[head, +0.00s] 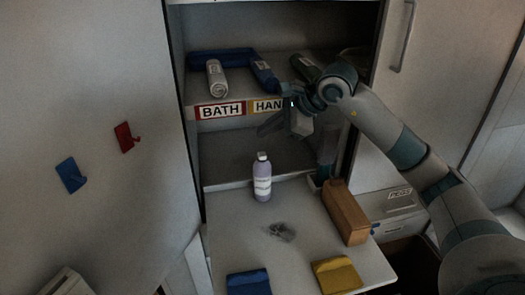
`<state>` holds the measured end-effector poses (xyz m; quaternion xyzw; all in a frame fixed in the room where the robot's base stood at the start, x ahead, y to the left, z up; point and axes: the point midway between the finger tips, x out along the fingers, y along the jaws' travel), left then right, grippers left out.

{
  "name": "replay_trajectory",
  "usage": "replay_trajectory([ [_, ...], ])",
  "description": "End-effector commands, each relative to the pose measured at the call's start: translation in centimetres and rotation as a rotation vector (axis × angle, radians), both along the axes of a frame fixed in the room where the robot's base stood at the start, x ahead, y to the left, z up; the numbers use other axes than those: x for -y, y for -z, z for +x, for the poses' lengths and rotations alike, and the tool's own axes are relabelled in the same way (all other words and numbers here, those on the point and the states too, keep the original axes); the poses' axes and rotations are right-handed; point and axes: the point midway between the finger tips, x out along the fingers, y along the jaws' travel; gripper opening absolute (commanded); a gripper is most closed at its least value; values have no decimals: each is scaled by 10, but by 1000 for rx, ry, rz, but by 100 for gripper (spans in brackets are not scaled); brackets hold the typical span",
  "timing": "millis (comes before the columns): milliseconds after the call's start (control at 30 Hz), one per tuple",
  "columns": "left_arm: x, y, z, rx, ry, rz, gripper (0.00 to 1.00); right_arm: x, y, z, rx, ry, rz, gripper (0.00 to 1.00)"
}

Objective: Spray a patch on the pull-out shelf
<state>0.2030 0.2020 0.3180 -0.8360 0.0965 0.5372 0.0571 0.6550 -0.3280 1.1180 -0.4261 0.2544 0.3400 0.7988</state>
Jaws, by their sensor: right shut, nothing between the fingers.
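The pull-out shelf (235,222) extends from the open cabinet. A dark grey patch (281,232) lies on its middle. A bottle (262,184) with a pale purple body, white label and light cap stands upright behind the patch. My right gripper (280,122) is in front of the cabinet's upper shelf edge, above and behind the bottle and apart from it. It is shut and empty. My right arm comes in from the right and hides part of the cabinet's right side. My left gripper is not in view.
A wooden block (346,212) stands right of the patch. A blue cloth (249,283) and a yellow cloth (337,275) lie at the front edge. Several bottles, including a white one (216,78), lie on the upper shelf. Red (127,137) and blue (70,175) hooks are at left.

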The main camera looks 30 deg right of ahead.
Motion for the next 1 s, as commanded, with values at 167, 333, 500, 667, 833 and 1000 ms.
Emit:
replay_trajectory([
  [167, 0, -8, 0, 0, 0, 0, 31, 0, -15, 0, 0, 0, 0, 0],
  [333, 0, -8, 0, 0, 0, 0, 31, 0, -18, 0, -1, 0, -1, 0],
  [500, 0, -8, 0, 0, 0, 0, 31, 0, -17, 0, -1, 0, -1, 0],
  [667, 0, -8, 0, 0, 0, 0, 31, 0, -17, 0, -1, 0, -1, 0],
  [833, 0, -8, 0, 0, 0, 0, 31, 0, -17, 0, -1, 0, -1, 0],
  [1000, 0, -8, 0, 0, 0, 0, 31, 0, -17, 0, -1, 0, -1, 0],
])
